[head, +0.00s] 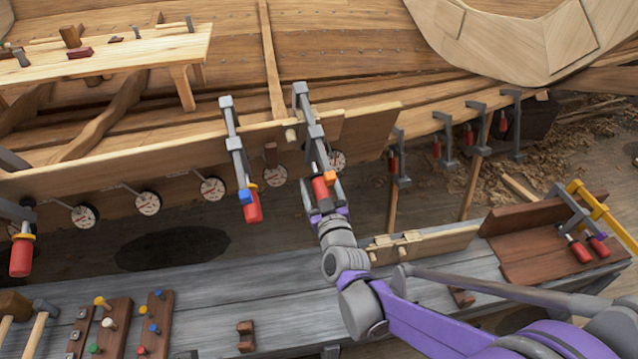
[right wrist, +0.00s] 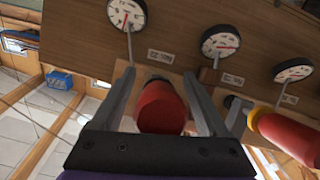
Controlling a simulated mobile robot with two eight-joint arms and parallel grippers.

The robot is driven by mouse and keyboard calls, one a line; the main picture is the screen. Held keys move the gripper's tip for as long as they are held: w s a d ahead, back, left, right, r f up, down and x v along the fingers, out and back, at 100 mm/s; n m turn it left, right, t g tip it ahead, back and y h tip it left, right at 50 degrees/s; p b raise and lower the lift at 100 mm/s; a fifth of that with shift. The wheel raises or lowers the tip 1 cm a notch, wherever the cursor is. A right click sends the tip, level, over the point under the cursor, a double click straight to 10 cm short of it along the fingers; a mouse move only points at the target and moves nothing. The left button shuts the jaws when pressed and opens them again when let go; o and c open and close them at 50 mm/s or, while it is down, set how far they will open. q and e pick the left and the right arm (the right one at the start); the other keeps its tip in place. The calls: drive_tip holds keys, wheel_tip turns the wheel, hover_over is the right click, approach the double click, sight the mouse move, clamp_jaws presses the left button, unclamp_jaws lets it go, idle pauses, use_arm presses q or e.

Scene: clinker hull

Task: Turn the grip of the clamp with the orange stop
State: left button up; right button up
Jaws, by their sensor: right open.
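The clamp with the orange stop (head: 330,177) hangs on the plank edge near the middle of the head view. Its red grip (head: 320,187) points down toward my right gripper (head: 322,195). In the right wrist view the red grip (right wrist: 161,108) stands between the two open fingers, one on each side. I cannot tell whether either finger touches it. The orange stop is not clear in the right wrist view. To the left hangs a clamp with a blue stop (head: 245,197) and a red grip (head: 253,212). My left gripper is not in view.
Several dials (head: 212,189) line the plank (head: 110,190). More clamps (head: 443,138) hang along the hull at right.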

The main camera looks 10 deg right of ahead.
clamp_jaws()
idle(0.4)
drive_tip(key=shift+y, duration=0.3)
drive_tip(key=shift+m, duration=0.4)
drive_tip(key=shift+a+f+m+y+b, duration=0.15)
drive_tip(key=shift+m+y+b, duration=0.25)
drive_tip(key=shift+y, duration=0.2)
drive_tip(key=m+y+b, duration=0.1)
drive_tip(key=b, duration=0.1)
drive_tip(key=m+y+b, duration=0.2)
drive_tip(key=shift+a, duration=0.3)
drive_tip(key=shift+s+a+m+y+b, duration=0.1)
drive_tip(key=shift+m+y+b, duration=0.55)
drive_tip(key=shift+m, duration=0.25)
drive_tip(key=shift+s+a+r+m+y+b, duration=0.1)
drive_tip(key=shift+r+m+y+b, duration=0.1)
drive_tip(key=shift+m+y, duration=0.4)
drive_tip(key=shift+a+r+m+y+b, duration=0.1)
drive_tip(key=shift+r+m+y+b, duration=0.1)
drive_tip(key=shift+m+y, duration=0.35)
